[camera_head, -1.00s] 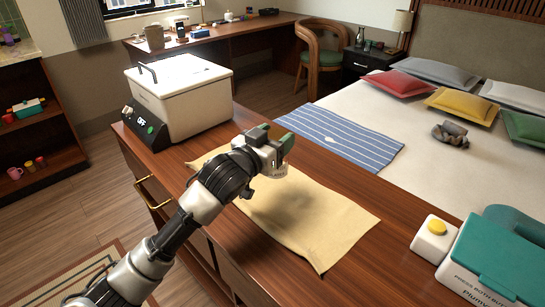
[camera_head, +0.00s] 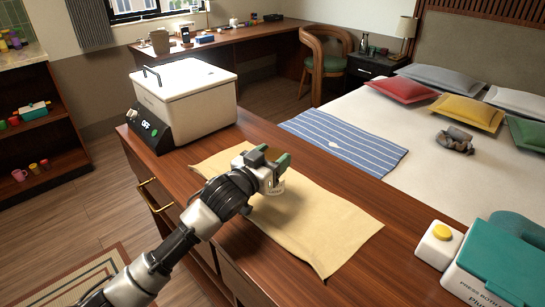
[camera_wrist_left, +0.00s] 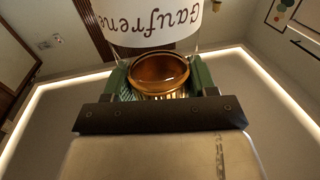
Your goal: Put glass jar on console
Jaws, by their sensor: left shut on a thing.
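My left gripper (camera_head: 270,163) is over the tan cloth on the near wooden console (camera_head: 335,195). In the left wrist view its green fingers (camera_wrist_left: 165,80) are shut on a glass jar (camera_wrist_left: 150,30). The jar has a white label with dark lettering and a copper-coloured round part between the fingers. My right gripper is not in view.
A tan cloth (camera_head: 320,230) lies on the console. A white box appliance (camera_head: 185,95) stands at its far left end. A teal-lidded box (camera_head: 500,255) and a white block with a yellow button (camera_head: 437,240) stand at the right. A bed (camera_head: 400,140) lies behind.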

